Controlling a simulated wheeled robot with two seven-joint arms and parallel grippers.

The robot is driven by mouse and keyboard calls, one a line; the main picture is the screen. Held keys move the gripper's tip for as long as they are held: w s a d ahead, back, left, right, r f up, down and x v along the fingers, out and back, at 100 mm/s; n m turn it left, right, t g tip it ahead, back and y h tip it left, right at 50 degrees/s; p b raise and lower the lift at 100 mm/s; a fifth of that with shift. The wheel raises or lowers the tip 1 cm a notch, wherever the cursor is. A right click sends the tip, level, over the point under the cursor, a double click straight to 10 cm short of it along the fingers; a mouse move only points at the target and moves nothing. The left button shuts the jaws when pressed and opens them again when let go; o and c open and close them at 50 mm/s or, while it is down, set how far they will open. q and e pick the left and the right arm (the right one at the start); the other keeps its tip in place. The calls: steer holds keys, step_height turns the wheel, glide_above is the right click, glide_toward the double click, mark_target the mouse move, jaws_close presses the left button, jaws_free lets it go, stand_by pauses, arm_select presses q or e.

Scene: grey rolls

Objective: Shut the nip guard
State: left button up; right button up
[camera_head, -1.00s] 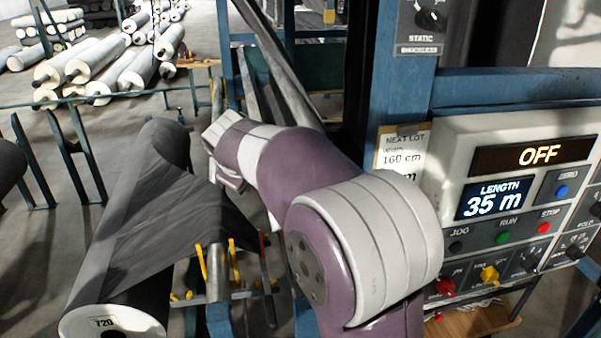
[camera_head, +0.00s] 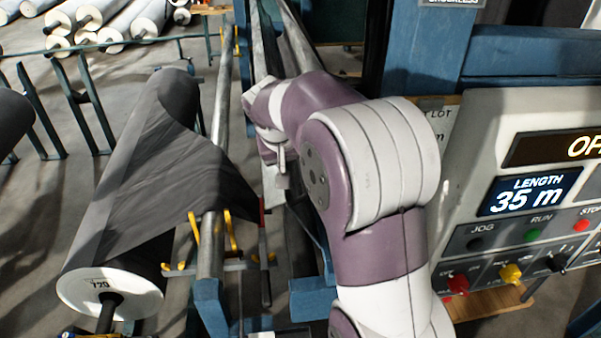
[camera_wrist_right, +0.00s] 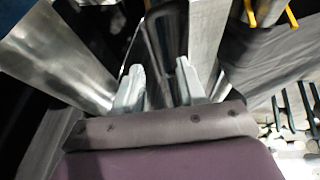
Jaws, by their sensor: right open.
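My right arm reaches across the middle of the head view to the machine. Its gripper (camera_head: 277,170) is beside the steel bar at the end of the dark web. In the right wrist view the two pale fingertips (camera_wrist_right: 160,88) are spread apart. A dark glossy strip (camera_wrist_right: 164,40) lies ahead of and between them; whether they touch it is unclear. I cannot tell for certain whether this strip is the nip guard, as the arm hides part of the machine. My left gripper is not in view.
A grey roll (camera_head: 110,292) marked 720 feeds dark web (camera_head: 165,160) towards a steel bar (camera_head: 211,245) with yellow hooks. The control panel (camera_head: 530,190) reads LENGTH 35 m and stands close to the right of my arm. White rolls (camera_head: 120,20) lie behind.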

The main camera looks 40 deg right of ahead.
steer(key=w+d+f, duration=0.1)
steer(key=f, duration=0.1)
steer(key=d+f, duration=0.1)
steer(key=w+d+f+p, duration=0.1)
steer(key=d+f, duration=0.1)
steer(key=shift+w+d+f, duration=0.1)
steer(key=shift+w+f, duration=0.25)
steer(key=shift+s+a+r, duration=0.2)
steer(key=shift+s+a, duration=0.2)
steer(key=shift+a, duration=0.2)
steer(key=c, duration=0.4)
steer(key=shift+w+d+f, duration=0.1)
steer(key=shift+d, duration=0.05)
jaws_close()
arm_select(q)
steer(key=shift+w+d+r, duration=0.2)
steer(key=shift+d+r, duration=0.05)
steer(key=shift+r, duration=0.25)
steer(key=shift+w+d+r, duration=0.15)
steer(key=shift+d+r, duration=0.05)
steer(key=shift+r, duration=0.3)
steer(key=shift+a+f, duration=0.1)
